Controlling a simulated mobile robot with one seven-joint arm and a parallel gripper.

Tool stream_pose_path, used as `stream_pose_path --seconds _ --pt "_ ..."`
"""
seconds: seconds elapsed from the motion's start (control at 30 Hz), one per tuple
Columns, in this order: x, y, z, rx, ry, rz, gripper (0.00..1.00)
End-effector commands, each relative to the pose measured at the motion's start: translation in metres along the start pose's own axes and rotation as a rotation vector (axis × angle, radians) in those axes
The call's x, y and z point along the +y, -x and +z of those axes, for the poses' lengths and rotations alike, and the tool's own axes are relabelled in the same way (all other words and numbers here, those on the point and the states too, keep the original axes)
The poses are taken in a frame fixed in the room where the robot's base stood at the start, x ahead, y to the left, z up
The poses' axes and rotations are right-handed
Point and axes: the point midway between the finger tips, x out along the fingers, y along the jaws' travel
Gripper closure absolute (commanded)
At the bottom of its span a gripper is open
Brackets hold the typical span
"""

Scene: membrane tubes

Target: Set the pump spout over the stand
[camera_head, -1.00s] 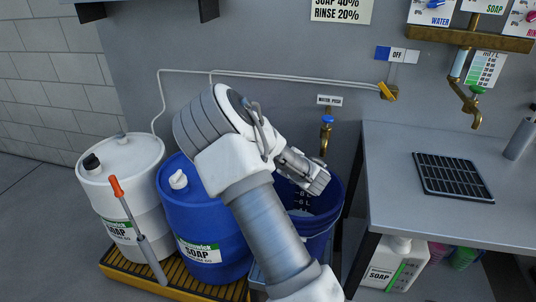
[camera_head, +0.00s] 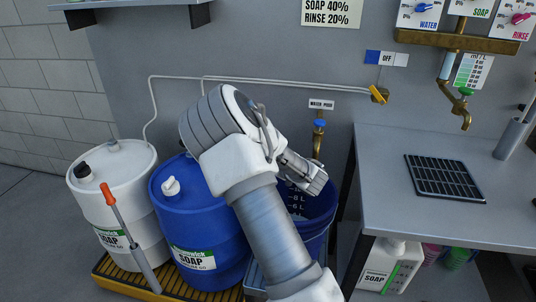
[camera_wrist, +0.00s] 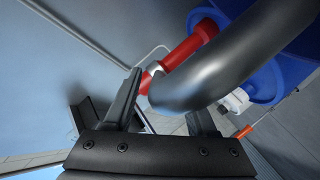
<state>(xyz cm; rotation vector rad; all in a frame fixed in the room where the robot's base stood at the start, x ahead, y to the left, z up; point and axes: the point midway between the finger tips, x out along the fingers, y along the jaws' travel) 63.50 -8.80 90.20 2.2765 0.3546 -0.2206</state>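A dark curved pipe (camera_wrist: 215,65), which looks like the pump spout, bends across the wrist view in front of a red cylindrical part (camera_wrist: 188,48). Its lower bend lies between my gripper's two separated fingers; I cannot tell whether either touches it. My gripper (camera_wrist: 168,105) looks open. In the head view my gripper (camera_head: 316,182) is above the blue bucket (camera_head: 318,238). The pump is hidden there behind my arm. A grey-blue block (camera_head: 255,276), possibly the stand, shows partly at the bottom, mostly hidden by my arm.
The blue soap drum (camera_head: 205,230) and white soap drum (camera_head: 135,200) stand on a yellow slatted pallet (camera_head: 120,278). A red-handled tool (camera_head: 108,194) leans before the white drum. A brass tap (camera_head: 318,142) is behind the bucket. A grey table (camera_head: 385,165) is at right.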

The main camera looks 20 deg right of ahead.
Motion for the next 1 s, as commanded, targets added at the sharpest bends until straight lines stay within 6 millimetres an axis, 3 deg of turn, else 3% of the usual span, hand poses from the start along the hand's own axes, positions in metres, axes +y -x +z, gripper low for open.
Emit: stream_pose_path --seconds 0.23,0.37,1.0 --pt "-0.001 0.003 0.001 -0.002 -0.001 -0.001 0.43" --pt "0.0 0.015 0.001 -0.004 -0.002 -0.001 0.43" --pt "0.001 0.154 0.0 -0.003 -0.003 0.003 0.43"
